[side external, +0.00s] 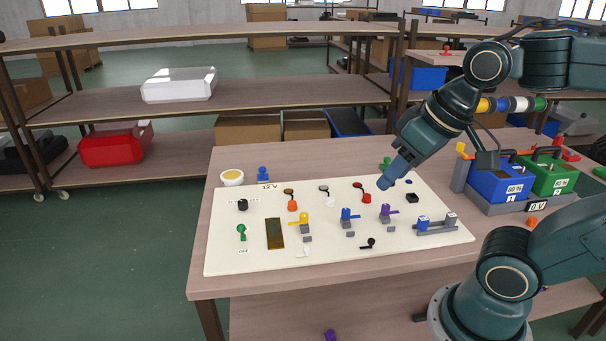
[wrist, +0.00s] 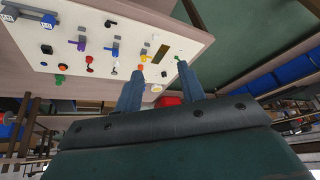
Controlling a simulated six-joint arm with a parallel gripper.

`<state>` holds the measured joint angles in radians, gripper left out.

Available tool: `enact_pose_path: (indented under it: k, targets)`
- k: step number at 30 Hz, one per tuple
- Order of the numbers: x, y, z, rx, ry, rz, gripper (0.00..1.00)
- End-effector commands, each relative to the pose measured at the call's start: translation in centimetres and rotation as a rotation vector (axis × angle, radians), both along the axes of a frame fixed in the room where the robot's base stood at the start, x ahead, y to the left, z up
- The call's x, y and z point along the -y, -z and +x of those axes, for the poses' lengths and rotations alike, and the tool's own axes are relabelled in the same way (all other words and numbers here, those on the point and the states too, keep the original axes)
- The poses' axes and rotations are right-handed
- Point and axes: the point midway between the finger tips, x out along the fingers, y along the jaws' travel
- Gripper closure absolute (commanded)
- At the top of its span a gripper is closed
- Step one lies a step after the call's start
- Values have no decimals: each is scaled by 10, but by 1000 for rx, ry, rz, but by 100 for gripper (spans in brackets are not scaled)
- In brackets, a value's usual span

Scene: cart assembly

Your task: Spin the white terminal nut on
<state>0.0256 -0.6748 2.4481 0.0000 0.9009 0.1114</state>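A small white part, which I take for the white terminal nut (side external: 325,201), is faint against the cream board (side external: 225,262) in the side view, beside a dark ring-shaped terminal. An orange nut (side external: 292,206) is to its left and a red nut (side external: 367,198) to its right. My gripper (side external: 385,184) is above the board's back right part, apart from the white nut. In the wrist view my gripper (wrist: 160,70) has its two fingers spread, with nothing held between them. The orange nut (wrist: 141,68) appears near the left fingertip there. The exact seating of the white nut is too small to tell.
The board carries switches, colored levers and a brown plate (side external: 275,234). A blue battery box (side external: 497,184) and a green one (side external: 549,174) stand in a grey tray at the right. A yellow-filled bowl (side external: 232,177) is at the back left. Another small white piece (side external: 304,252) lies toward the board's front.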

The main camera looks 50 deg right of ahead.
Motion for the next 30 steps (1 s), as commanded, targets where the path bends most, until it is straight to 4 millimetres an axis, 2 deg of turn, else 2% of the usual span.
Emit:
enact_pose_path:
  k: [8,15,23,30]
  targets:
    - [18,-9,47,-58,317,120,60]
    - [41,-7,93,-102,626,224,60]
    - [72,7,142,-141,968,327,60]
    - [107,30,183,-166,1286,410,60]
